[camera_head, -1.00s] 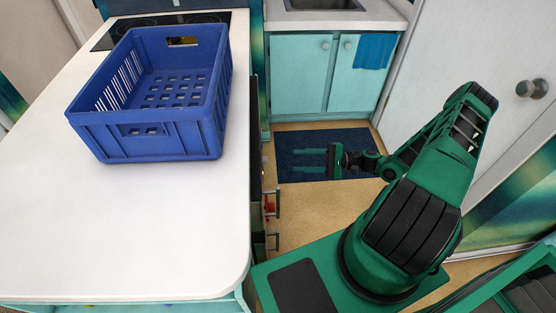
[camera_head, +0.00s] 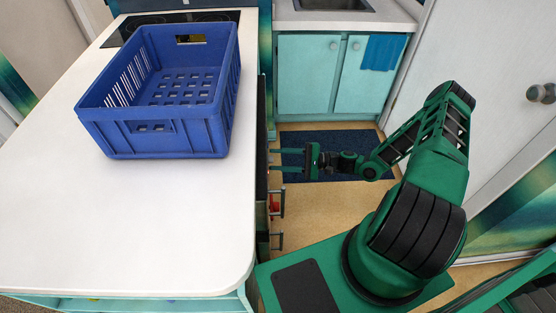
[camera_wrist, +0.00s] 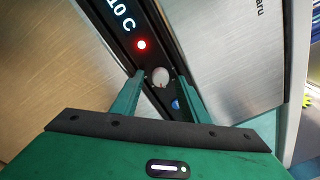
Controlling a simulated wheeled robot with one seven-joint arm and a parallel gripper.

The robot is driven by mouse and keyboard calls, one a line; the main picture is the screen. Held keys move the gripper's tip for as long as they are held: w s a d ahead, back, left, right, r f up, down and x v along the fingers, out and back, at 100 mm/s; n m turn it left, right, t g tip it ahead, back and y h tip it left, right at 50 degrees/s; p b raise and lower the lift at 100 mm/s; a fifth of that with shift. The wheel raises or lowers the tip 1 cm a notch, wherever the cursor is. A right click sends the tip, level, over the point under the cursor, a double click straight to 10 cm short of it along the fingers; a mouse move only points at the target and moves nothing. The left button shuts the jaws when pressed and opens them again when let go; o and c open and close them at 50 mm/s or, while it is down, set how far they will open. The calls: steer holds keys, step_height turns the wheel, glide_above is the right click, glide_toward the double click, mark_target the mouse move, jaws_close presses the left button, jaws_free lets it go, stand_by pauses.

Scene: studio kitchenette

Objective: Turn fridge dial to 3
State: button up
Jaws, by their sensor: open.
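In the wrist view a dark control strip (camera_wrist: 152,52) runs between brushed metal fridge panels (camera_wrist: 232,50). It carries a "10 C" readout (camera_wrist: 121,14), a lit red light (camera_wrist: 141,44) and a small pale round knob (camera_wrist: 160,77), likely the dial. No numbers around the knob can be read. My gripper (camera_wrist: 160,92) is open, its two fingers pointing at the strip with the knob between their tips in the picture; contact cannot be told. In the head view my gripper (camera_head: 272,160) is beside the counter's right side, and the dial is hidden.
A blue crate (camera_head: 170,140) stands on the white counter (camera_head: 150,220). Handles (camera_head: 277,204) stick out from the counter's side below my gripper. A teal sink cabinet (camera_head: 305,75) and a dark blue mat (camera_head: 345,140) lie beyond. A white door (camera_head: 475,70) is at right.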

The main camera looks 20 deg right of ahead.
jaws_close()
steer(key=shift+n, duration=1.7)
jaws_free()
steer(key=v, duration=1)
steer(key=shift+d+f, duration=0.2)
steer(key=shift+d, duration=0.2)
steer(key=shift+s, duration=0.1)
